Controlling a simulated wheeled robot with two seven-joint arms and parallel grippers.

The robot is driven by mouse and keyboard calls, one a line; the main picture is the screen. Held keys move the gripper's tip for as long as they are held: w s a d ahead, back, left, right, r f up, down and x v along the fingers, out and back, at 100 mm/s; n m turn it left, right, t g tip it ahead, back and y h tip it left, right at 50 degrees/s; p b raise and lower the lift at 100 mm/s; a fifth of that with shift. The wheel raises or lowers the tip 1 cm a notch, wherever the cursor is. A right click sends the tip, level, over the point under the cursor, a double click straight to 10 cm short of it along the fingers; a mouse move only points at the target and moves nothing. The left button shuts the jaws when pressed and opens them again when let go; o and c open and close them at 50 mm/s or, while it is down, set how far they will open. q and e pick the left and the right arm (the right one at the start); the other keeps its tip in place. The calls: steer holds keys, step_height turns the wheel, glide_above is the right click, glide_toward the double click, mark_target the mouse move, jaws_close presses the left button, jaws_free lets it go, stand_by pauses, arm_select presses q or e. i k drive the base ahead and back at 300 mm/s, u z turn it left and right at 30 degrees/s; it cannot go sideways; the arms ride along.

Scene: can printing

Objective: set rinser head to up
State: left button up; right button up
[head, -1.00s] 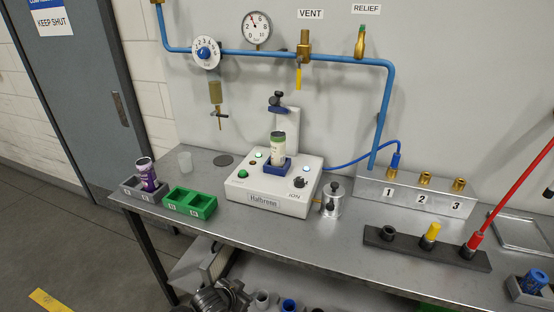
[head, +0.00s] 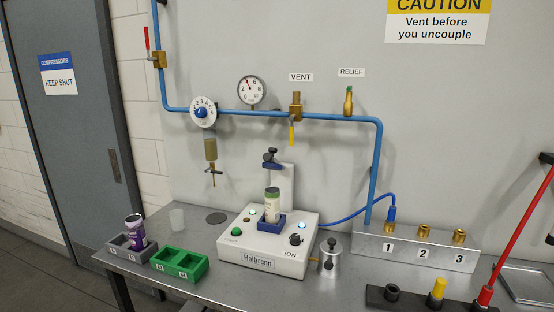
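The white Halbronn ion rinser (head: 268,243) stands on the steel bench. Its dark rinser head (head: 271,158) sits near the top of the pale post at the back, with a visible gap above the can. A pale can with a green top (head: 272,203) stands upright in the blue holder (head: 271,222) on the rinser. The front has a black knob (head: 296,240), a green button (head: 236,231) and several small lamps, some lit. Neither of my grippers is in view.
A grey rack (head: 121,242) with a purple can and a green rack (head: 180,263) stand at the left. A steel canister (head: 330,257) is close to the rinser's right. Blue pipe (head: 375,170) and a blue hose (head: 355,214) run behind and right.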

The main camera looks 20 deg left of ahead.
mark_target(271, 163)
steer(key=k, duration=1.25)
steer(key=u, duration=0.75)
steer(key=i, duration=2)
steer(key=z, duration=0.75)
